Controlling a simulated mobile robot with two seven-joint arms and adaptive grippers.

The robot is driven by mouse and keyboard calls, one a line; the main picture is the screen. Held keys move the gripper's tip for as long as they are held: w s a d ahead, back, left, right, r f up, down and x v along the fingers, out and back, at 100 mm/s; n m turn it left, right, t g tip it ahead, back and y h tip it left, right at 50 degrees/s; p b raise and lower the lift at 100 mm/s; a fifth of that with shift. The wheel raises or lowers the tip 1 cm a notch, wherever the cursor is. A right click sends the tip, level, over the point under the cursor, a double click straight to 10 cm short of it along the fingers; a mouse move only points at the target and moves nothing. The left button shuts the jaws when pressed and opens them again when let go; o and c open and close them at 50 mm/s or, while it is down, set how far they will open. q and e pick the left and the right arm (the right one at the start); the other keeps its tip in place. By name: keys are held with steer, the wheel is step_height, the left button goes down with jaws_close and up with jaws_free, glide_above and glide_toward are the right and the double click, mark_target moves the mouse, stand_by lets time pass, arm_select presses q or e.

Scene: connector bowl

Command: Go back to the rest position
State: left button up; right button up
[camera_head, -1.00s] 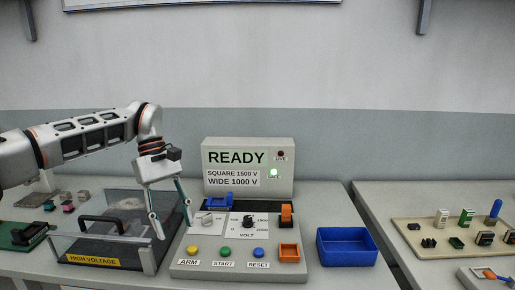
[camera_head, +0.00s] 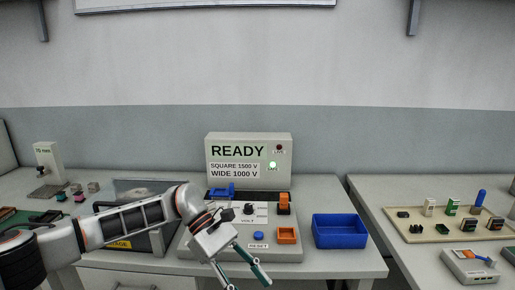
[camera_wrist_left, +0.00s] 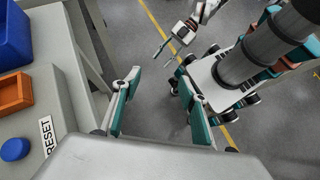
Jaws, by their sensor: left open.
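My left gripper (camera_head: 248,278) is low in front of the control panel (camera_head: 290,255) in the head view, fingers pointing down and to the right. In the left wrist view the left gripper (camera_wrist_left: 160,78) is open, with nothing between its fingers but grey floor. The panel's blue RESET button (camera_wrist_left: 14,149) is left of the fingers there, apart from them. The arm hides the ARM and START buttons in the head view. My right gripper (camera_wrist_left: 168,50) shows small at the top of the left wrist view, over the floor; its opening is unclear. It is outside the head view.
The display (camera_head: 248,160) reads READY with the SAFE light green. A blue bin (camera_head: 340,243) stands right of the panel. The clear-lidded high-voltage box (camera_head: 130,190) is partly behind my arm. A right-hand table holds a tray (camera_head: 408,231) of connectors. Floor shows between the tables.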

arm_select(q)
steer(key=s+d+r+n+t+h, duration=0.1)
steer(key=s+d+n+t+h, duration=0.2)
steer(key=d+n+h, duration=0.4)
steer(key=s+d+r+n+t+h, duration=0.1)
steer(key=s+d+n+t+h, duration=0.15)
steer(key=d+n+h, duration=0.4)
steer(key=w+a+f+n+t+y, duration=0.2)
steer(key=a+f+n+t+y, duration=0.5)
steer(key=n, duration=0.9)
steer(key=w+a+f+n+t+y, duration=0.1)
steer(key=a+f+n+t+y, duration=0.6)
steer(key=n, duration=0.9)
steer(key=s+a+f+n+g+y, duration=0.3)
steer(key=s+a+f+n+y, duration=0.2)
steer(key=s+a+f+n, duration=0.7)
steer(key=s+a+f, duration=0.3)
steer(key=a+f, duration=0.3)
steer(key=shift+s+a+f, duration=0.15)
steer(key=shift+s+f, duration=0.05)
steer(key=shift+y, duration=0.25)
